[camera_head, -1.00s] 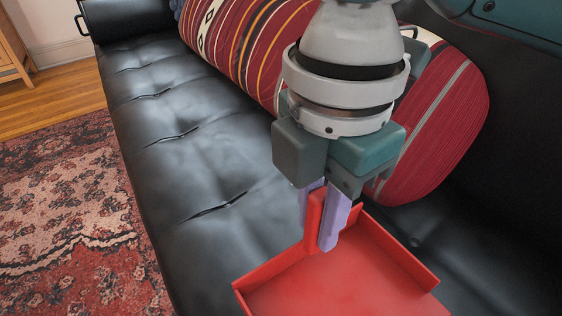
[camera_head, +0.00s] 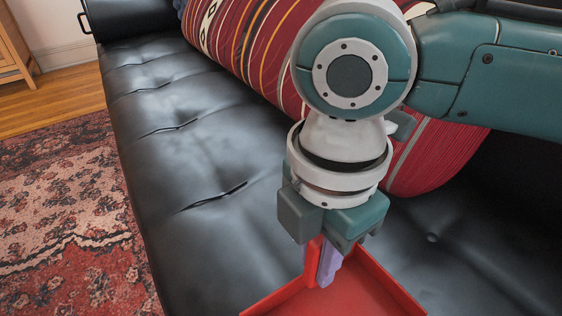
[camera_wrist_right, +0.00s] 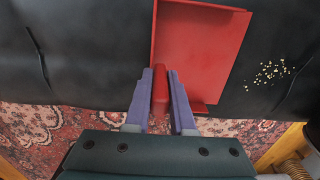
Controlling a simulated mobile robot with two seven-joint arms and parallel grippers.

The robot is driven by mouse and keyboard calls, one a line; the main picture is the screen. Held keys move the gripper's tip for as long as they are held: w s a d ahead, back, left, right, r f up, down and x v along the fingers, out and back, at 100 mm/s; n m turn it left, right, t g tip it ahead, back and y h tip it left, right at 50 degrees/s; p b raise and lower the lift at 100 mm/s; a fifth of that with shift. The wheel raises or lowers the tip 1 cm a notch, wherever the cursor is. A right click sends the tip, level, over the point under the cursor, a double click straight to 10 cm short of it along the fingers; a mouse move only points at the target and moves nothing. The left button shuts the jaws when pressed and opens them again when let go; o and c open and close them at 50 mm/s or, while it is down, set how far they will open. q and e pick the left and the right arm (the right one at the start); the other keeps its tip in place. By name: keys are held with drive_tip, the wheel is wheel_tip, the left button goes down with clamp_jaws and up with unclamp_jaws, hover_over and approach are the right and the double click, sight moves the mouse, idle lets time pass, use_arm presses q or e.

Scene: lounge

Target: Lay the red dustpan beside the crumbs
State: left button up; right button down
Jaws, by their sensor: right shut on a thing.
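My right gripper (camera_head: 322,266) is shut on the upright handle of the red dustpan (camera_head: 352,294), whose front part is cut off by the bottom edge of the head view. In the right wrist view the dustpan (camera_wrist_right: 206,48) lies ahead of my fingers (camera_wrist_right: 160,82), with its handle between them. It is over the black seat; I cannot tell whether it touches. The crumbs (camera_wrist_right: 268,73) are a small pale scatter on the black seat, to the right of the dustpan and apart from it in the wrist view. The head view does not show them. My left gripper is not in view.
The black sofa seat (camera_head: 190,160) is clear to the left. A red striped bolster (camera_head: 440,160) lies along the backrest, close behind my right arm. A patterned rug (camera_head: 70,210) and wood floor lie past the seat's edge. Wooden furniture (camera_head: 12,50) stands far left.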

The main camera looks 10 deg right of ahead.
drive_tip(key=c, duration=0.8)
unclamp_jaws()
drive_tip(key=shift+f, duration=0.15)
drive_tip(key=shift+o, duration=0.2)
wheel_tip(320, 180, up, 12)
drive_tip(key=p, duration=0.7)
drive_tip(key=shift+r+p, duration=0.2)
drive_tip(key=shift+p, duration=0.15)
drive_tip(key=s+a+f+m+t+y, duration=0.1)
drive_tip(key=s+a+m+t+y, duration=0.1)
drive_tip(key=s+a+m+y, duration=0.35)
drive_tip(key=s+d+f+m+h, duration=0.1)
drive_tip(key=s+d+m+h, duration=0.1)
drive_tip(key=d+m, duration=0.5)
drive_tip(key=s+d+f+m+t+h, duration=0.1)
drive_tip(key=s+d+m+h, duration=0.2)
drive_tip(key=d+m, duration=0.4)
drive_tip(key=shift+s+d+t, duration=0.3)
drive_tip(key=shift+s+d, duration=0.15)
drive_tip(key=shift+s, duration=0.4)
drive_tip(key=shift+m, duration=0.25)
